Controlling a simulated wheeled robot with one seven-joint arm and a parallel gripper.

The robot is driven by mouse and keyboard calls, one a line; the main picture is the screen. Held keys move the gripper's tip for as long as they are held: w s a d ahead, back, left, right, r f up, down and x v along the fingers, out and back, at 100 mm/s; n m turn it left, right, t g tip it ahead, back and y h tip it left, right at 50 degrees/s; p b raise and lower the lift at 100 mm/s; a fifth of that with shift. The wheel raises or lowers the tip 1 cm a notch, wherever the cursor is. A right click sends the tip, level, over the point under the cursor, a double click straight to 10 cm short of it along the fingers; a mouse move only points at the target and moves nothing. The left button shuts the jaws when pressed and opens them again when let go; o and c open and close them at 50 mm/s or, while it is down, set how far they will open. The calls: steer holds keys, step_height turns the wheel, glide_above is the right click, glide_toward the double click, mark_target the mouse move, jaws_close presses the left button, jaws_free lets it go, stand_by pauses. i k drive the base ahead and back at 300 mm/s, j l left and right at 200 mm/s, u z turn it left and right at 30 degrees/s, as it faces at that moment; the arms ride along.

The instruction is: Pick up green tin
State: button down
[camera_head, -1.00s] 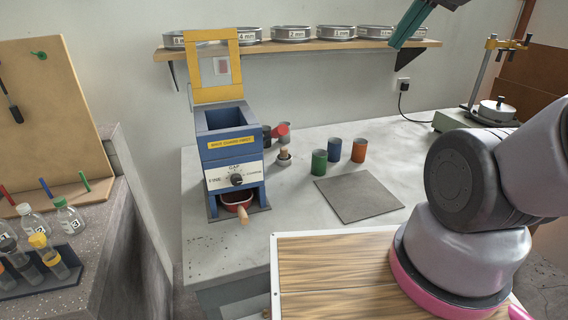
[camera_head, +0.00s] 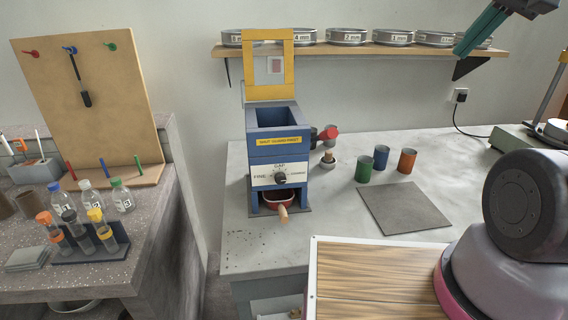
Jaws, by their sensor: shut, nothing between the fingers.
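The green tin (camera_head: 363,170) stands upright on the concrete bench, at the left of a small group with a blue tin (camera_head: 381,157) and an orange tin (camera_head: 407,160). It stands just behind the back left edge of a grey square mat (camera_head: 405,209). My gripper (camera_head: 463,48) shows at the top right, in front of the shelf, with teal fingers pointing down and left. It is shut and empty, well above and to the right of the green tin.
A blue and yellow grinder (camera_head: 281,150) stands left of the tins, with a small stoppered jar (camera_head: 328,161) between. A shelf (camera_head: 360,49) with several sieves hangs behind. A wooden board (camera_head: 370,285) lies in front. The left bench (camera_head: 95,275) holds bottles and vials.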

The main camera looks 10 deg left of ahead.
mark_target(364, 164)
steer(key=k+l, duration=0.1)
steer(key=l, duration=0.2)
steer(key=k+l, duration=0.15)
steer(key=l, duration=0.15)
steer(key=k+l, duration=0.1)
steer(key=l, duration=0.15)
steer(key=i+l, duration=0.1)
steer(key=l, duration=0.75)
steer(key=i+l, duration=0.15)
steer(key=l, duration=0.25)
steer(key=i+l, duration=0.35)
steer(key=j, duration=0.35)
steer(key=i+j, duration=0.1)
steer(key=j, duration=0.3)
